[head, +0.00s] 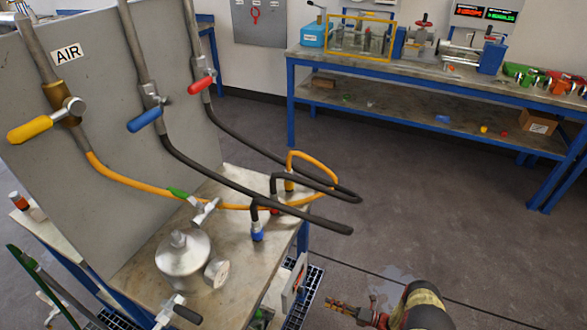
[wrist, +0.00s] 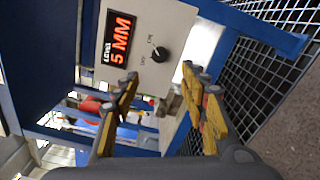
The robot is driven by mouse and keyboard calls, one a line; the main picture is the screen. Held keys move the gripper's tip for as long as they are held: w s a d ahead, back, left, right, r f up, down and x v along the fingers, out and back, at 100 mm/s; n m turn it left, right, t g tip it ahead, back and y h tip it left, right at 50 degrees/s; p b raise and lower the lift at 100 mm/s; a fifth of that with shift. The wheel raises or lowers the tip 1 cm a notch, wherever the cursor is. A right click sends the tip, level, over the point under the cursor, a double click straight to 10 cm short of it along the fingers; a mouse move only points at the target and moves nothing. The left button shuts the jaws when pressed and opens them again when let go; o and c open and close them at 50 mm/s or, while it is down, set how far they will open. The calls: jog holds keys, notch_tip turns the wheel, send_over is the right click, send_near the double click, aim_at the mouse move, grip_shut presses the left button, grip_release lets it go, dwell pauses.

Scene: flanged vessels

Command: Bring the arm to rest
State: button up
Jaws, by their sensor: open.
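My gripper (head: 345,308) shows at the bottom right of the head view, low over the floor and to the right of the metal bench. In the wrist view my gripper (wrist: 160,80) has its two yellow-and-dark fingers spread apart. No object shows held between them. Beyond the fingers is a pale control box (wrist: 150,38) with a red "5 MM" display and a black knob (wrist: 160,53). My forearm is partly cut off by the frame's bottom edge.
The bench (head: 232,190) carries a metal flanged vessel (head: 183,258) with a gauge, plus black and orange hoses (head: 130,180). A grey panel (head: 100,120) holds yellow, blue and red valve handles. A workbench (head: 440,70) stands behind. The floor (head: 420,220) between is clear.

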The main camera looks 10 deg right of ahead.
jog(key=s+a+n+g, duration=0.5)
jog(key=s+n+g, duration=0.2)
jog(key=s+n, duration=0.35)
jog(key=s+d+r+n+g+h+p, duration=0.1)
jog(key=d+r+n+g+h, duration=0.3)
jog(key=r+n, duration=1.1)
jog(key=d+r+n+g+h+p, duration=0.25)
jog(key=r+n+h, duration=0.2)
jog(key=r, duration=2.05)
jog(key=s+a+r+n+t+h+p, duration=0.1)
jog(key=s+a+r+n+t+h, duration=0.1)
jog(key=r, duration=1)
jog(key=s+a+r+n+t+h+p, duration=0.1)
jog(key=s+a+r+n+t+h, duration=0.1)
jog(key=r, duration=1.1)
jog(key=s+a+r+n+t+h+p, duration=0.1)
jog(key=s+a+r+n+t+h, duration=0.1)
jog(key=s+a+r+n+t, duration=0.2)
jog(key=s+a+r+n, duration=0.1)
jog(key=s+a+r, duration=0.2)
jog(key=r, duration=0.5)
jog(key=shift+a+r+p, duration=0.2)
jog(key=shift+r+p, duration=0.05)
jog(key=shift+p, duration=0.05)
